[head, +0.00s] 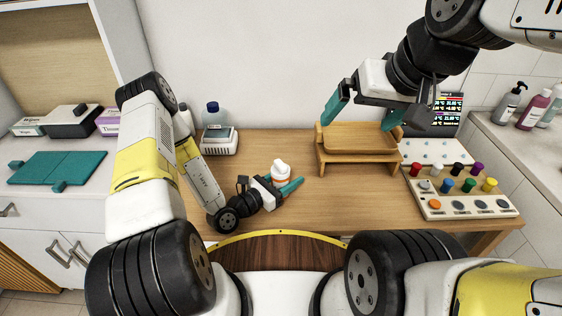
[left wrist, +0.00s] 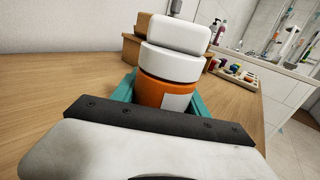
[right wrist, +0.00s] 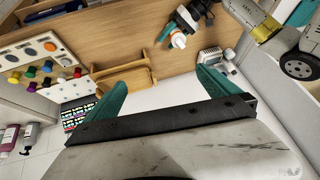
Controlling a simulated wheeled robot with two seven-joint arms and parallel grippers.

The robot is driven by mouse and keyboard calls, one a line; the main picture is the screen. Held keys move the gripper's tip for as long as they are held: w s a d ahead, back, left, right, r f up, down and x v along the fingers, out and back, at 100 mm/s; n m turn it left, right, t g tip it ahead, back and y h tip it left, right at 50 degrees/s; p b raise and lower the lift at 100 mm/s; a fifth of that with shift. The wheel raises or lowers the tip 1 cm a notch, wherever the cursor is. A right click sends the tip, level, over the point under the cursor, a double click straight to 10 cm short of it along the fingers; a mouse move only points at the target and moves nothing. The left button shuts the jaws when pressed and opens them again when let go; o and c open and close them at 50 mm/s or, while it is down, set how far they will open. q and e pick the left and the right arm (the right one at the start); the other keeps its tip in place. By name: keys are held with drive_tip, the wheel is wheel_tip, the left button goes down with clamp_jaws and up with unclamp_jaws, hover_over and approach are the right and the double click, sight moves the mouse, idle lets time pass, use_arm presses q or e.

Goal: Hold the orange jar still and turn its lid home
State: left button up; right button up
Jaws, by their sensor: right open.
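The orange jar (head: 281,179) stands upright on the wooden table, left of the wooden stand. Its white lid (head: 281,165) is on top. In the left wrist view the jar (left wrist: 152,92) shows a pale label and a white band, with the white lid (left wrist: 177,33) above it, looking slightly offset. My left gripper (head: 283,184) is low at the table with its teal fingers on either side of the jar's body, shut on it. My right gripper (head: 364,113) is open and empty, high above the wooden stand, up and right of the jar. The jar also shows in the right wrist view (right wrist: 178,40).
The wooden stand (head: 335,158) is right of the jar. A button panel with coloured knobs (head: 465,207) is further right. A white device (head: 220,147) and a blue-capped bottle (head: 212,115) stand at the back left. The table between jar and stand is clear.

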use_arm(q)
drive_tip(key=c, duration=0.6)
use_arm(e)
drive_tip(key=shift+c, duration=0.2)
use_arm(q)
drive_tip(key=shift+c, duration=0.2)
use_arm(e)
drive_tip(key=c, duration=0.4)
drive_tip(key=m+g+h, duration=0.2)
drive_tip(key=m+g, duration=0.4)
drive_tip(key=m, duration=0.6)
hover_over(281, 163)
wheel_tip(281, 163, down, 15)
wheel_tip(281, 163, down, 11)
drive_tip(key=shift+f, duration=0.15)
